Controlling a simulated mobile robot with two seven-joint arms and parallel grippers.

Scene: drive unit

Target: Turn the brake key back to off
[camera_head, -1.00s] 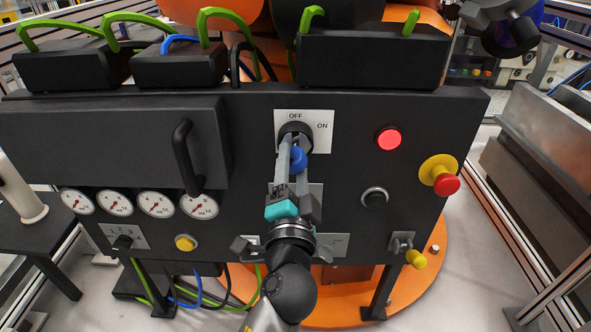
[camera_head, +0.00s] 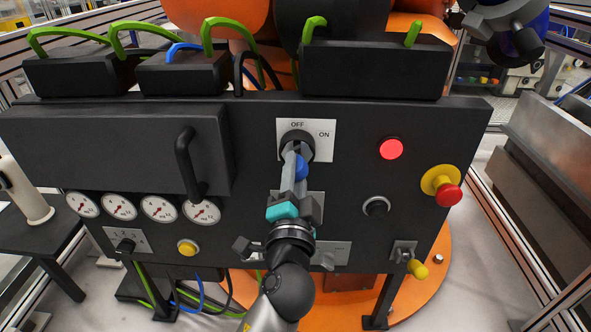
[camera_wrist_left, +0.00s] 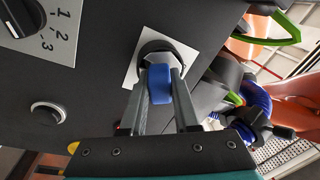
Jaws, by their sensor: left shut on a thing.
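The brake key, a blue key (camera_head: 302,168), sits in the round black switch (camera_head: 297,142) on the white OFF/ON plate (camera_head: 324,146), upper middle of the dark panel. OFF is printed above the switch, ON to its upper right. My left gripper (camera_head: 296,160) comes up from below and is shut on the key. The left wrist view shows the blue key (camera_wrist_left: 160,84) between the two grey fingers (camera_wrist_left: 160,92), with the switch (camera_wrist_left: 155,50) behind it. The fingers partly hide the key and switch, and I cannot tell the exact key angle. My right gripper is not in view.
A red lamp (camera_head: 391,148), a dark round button (camera_head: 376,207) and a red-and-yellow emergency stop (camera_head: 442,186) stand right of the key. A black handle (camera_head: 188,162) and several gauges (camera_head: 160,208) are left. Black connector boxes (camera_head: 374,66) stand along the panel's top.

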